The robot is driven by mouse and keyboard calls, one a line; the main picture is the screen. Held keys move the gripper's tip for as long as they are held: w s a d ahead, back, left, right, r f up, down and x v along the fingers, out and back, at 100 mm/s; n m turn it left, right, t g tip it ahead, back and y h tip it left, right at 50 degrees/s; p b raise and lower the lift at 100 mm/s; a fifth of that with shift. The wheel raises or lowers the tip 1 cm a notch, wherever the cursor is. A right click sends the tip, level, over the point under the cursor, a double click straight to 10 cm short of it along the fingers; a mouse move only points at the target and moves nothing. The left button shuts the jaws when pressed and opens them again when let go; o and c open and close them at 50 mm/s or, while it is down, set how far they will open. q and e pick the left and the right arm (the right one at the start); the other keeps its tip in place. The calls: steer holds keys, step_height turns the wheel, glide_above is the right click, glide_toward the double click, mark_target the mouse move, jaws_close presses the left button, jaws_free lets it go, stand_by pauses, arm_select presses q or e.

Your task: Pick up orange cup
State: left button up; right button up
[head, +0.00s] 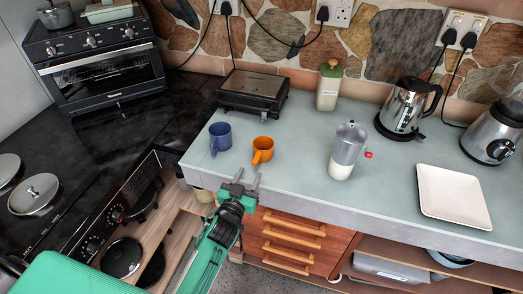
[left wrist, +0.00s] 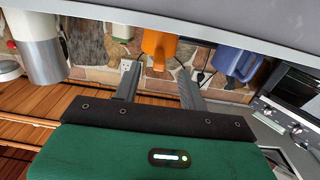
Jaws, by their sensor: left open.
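The orange cup (head: 262,150) stands upright on the grey-blue counter, near its front edge, with its handle toward the front. My left gripper (head: 240,182) is open and empty, just in front of the counter edge and a short way from the cup. In the left wrist view the orange cup (left wrist: 160,46) shows beyond the fingertips, roughly in line with the gap between the fingers (left wrist: 157,85). The fingers do not touch it. My right gripper is in neither view.
A blue cup (head: 220,138) stands left of the orange cup. A silver and white grinder (head: 347,148) and a white square plate (head: 452,196) are to the right. A black grill (head: 253,92) is behind. The counter's front edge (head: 330,212) lies close to the gripper.

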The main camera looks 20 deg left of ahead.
mark_target(260, 152)
arm_select(q)
steer(key=w, duration=0.2)
steer(key=shift+w, duration=0.4)
steer(key=w+p, duration=0.1)
steer(key=w, duration=0.1)
steer(key=w+r+p, duration=0.1)
steer(key=w, duration=0.1)
steer(key=shift+w+d, duration=0.15)
steer(key=shift+w, duration=0.05)
steer(key=shift+w+d+p, duration=0.1)
steer(key=shift+w+p, duration=0.25)
steer(key=shift+w, duration=0.1)
steer(key=shift+c, duration=0.9)
jaws_close()
